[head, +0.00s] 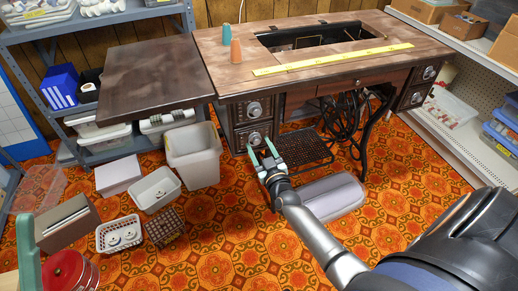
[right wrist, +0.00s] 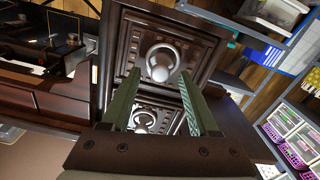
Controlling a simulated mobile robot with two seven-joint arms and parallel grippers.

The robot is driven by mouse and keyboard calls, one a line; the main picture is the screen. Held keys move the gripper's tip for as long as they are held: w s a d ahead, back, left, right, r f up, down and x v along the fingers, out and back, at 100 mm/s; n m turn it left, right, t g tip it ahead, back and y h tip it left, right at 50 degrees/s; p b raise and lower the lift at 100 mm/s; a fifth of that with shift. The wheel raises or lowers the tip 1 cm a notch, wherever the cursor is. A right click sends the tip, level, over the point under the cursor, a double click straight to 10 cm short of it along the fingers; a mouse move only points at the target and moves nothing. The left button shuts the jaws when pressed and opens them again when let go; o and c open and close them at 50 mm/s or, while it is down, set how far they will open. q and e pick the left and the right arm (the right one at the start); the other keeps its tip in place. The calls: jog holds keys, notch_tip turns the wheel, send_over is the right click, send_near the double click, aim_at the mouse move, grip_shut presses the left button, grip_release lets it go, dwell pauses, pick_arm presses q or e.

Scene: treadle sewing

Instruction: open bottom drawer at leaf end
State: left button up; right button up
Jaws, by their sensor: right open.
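The dark wooden sewing table (head: 300,70) has a stack of two carved drawers at its left end, beside the brown leaf (head: 150,75). The bottom drawer's round metal knob (head: 254,138) is below the top drawer's knob (head: 254,110). Both drawers look shut. My right gripper (head: 264,150) is open, its green fingers close in front of the bottom drawer. The right wrist view shows the open fingers (right wrist: 160,95) and two drawer fronts with knobs; one knob lies between the fingers in the picture. Contact is unclear. A green finger of my left gripper (head: 28,250) shows at the lower left.
A white bin (head: 193,155) stands left of the drawers. Several small containers and a red tin (head: 70,270) are on the floor at left. The treadle (head: 303,148) and a grey case (head: 333,197) lie right of my right gripper. The patterned floor in front is partly clear.

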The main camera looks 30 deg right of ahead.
jog(key=shift+w, duration=0.2)
grip_shut()
dwell(0.4)
dwell(1.0)
